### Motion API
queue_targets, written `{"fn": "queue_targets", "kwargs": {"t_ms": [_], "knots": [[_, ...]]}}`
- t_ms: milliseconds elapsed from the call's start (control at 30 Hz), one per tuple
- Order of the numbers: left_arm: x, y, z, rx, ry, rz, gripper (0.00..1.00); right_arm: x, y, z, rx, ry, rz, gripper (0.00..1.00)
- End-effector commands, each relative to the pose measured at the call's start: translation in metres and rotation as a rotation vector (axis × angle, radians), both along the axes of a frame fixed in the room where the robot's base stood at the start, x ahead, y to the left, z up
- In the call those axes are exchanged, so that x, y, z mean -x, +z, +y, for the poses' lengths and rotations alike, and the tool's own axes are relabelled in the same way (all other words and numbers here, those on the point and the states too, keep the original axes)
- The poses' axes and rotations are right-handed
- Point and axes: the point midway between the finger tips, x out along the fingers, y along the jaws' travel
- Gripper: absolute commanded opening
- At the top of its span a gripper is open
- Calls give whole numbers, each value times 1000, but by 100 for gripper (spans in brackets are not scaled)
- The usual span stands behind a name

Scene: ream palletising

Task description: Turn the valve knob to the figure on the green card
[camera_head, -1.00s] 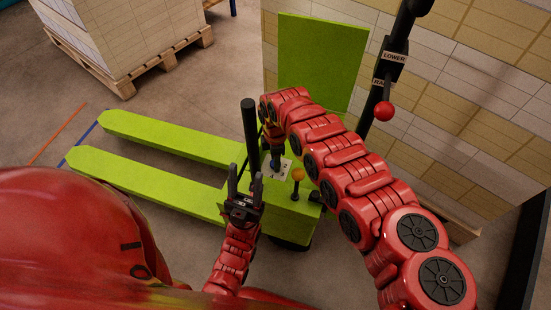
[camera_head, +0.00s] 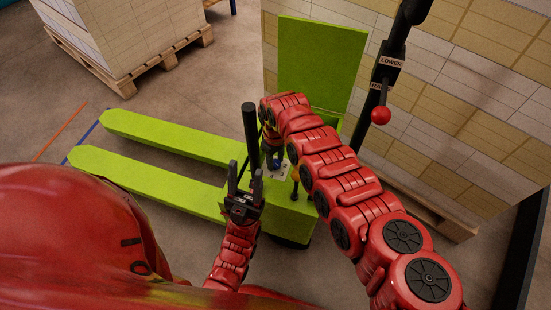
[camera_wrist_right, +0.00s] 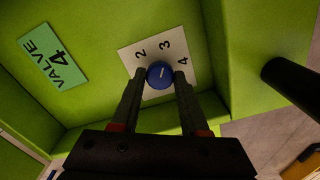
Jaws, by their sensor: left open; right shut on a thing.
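My right gripper (camera_wrist_right: 160,80) is shut on the knob, one finger on each side. A short pale mark on the knob lies slanted, roughly towards the 4; its exact aim is hard to tell. The green card (camera_wrist_right: 53,66) reads "VALVE 4". In the head view the knob (camera_head: 273,164) shows below my right gripper (camera_head: 271,156). My left gripper (camera_head: 245,182) is open and empty beside the green truck body.
The green pallet truck's forks (camera_head: 150,180) reach left. A black post (camera_head: 250,130) stands close to my right gripper. A raised green panel (camera_head: 320,65) is behind, and a lever with a red ball (camera_head: 381,115) is right. Stacked reams (camera_head: 480,120) fill the back right.

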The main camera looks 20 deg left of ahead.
Motion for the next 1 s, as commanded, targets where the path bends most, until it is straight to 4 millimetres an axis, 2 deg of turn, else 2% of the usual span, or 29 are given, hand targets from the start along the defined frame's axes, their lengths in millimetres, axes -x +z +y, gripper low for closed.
{"fn": "queue_targets", "kwargs": {"t_ms": [700,1000], "knots": [[0,5,0,0,0,0,50,1,0,0,1,-666,0,0],[0,5,0,0,0,0,50,0,0,1,-2,-872,-2,0]]}}
